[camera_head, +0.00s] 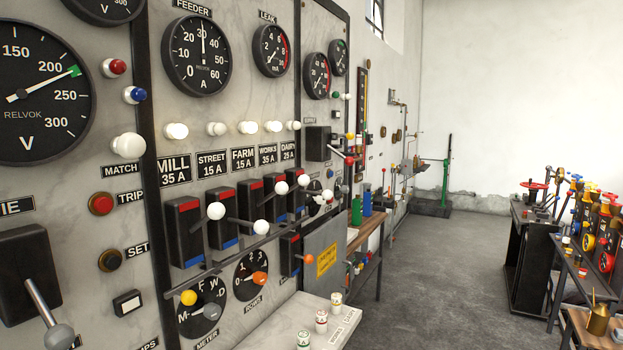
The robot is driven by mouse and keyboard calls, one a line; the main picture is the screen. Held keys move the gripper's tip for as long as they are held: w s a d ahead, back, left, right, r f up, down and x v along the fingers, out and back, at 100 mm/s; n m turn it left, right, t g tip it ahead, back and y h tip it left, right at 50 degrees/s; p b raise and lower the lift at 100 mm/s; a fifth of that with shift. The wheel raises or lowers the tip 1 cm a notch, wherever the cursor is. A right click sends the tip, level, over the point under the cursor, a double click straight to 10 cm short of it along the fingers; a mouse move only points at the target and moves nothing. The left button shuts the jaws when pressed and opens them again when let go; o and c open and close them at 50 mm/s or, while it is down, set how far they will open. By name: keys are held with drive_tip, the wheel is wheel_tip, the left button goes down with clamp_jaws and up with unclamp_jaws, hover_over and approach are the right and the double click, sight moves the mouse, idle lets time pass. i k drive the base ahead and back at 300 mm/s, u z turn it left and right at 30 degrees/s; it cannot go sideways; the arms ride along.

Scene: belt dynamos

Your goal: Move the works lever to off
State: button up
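The works lever is in a row of black switch boxes with red tops and blue bottoms. Its box (275,194) is the fourth from the left, below the label WORKS 35 A (268,154). The white knob that seems to be its own (304,180) stands out to the right, about level with the upper part of the box, so the lever looks raised. The overlapping handles make this hard to be sure of. My gripper is not in the frame.
Neighbouring white-knobbed levers (261,227) stand close on both sides. A thin rail (225,265) runs in front below them. A ledge (270,333) with small pots juts out lower down. Open floor (430,280) lies right; benches with machinery (530,245) stand beyond.

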sight(302, 180)
drive_tip(key=z, duration=0.2)
drive_tip(key=i, duration=1.95)
drive_tip(key=z, duration=0.15)
